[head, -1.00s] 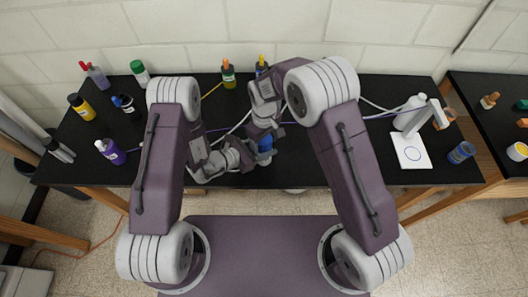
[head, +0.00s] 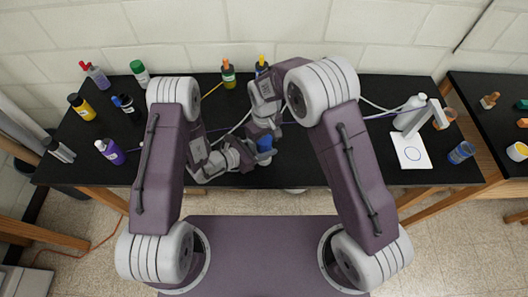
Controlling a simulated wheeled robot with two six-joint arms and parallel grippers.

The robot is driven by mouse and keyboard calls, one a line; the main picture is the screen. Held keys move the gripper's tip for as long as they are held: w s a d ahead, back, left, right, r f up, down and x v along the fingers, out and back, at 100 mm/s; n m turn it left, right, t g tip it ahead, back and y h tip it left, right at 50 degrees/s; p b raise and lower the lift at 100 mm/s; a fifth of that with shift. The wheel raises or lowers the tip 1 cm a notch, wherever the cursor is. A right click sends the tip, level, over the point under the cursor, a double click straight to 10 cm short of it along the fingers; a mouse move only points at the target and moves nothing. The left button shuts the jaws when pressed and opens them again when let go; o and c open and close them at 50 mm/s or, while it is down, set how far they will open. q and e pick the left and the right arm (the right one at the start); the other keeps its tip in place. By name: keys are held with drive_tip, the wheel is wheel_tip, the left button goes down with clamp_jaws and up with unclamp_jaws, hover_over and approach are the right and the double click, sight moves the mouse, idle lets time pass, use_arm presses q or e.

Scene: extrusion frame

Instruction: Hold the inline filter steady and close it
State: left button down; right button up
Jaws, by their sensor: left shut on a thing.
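The inline filter (head: 264,143) shows as a small blue body near the front middle of the black bench, largely covered by my grippers. My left gripper (head: 256,160) comes in from the left, low over the bench, and is shut on the filter from its near side. My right gripper (head: 263,129) points down right above the filter, at or very close to its top. Its fingers are hidden by its own wrist, so I cannot tell whether it is open or touching the filter. The joint between the filter's parts is not visible.
Thin tubes cross the bench behind my grippers. At the right are a white stand (head: 411,151) and a blue jar (head: 461,152).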

wheel_tip(320, 180, up, 12)
idle(0.5)
use_arm(q)
drive_tip(key=c, duration=0.5)
unclamp_jaws()
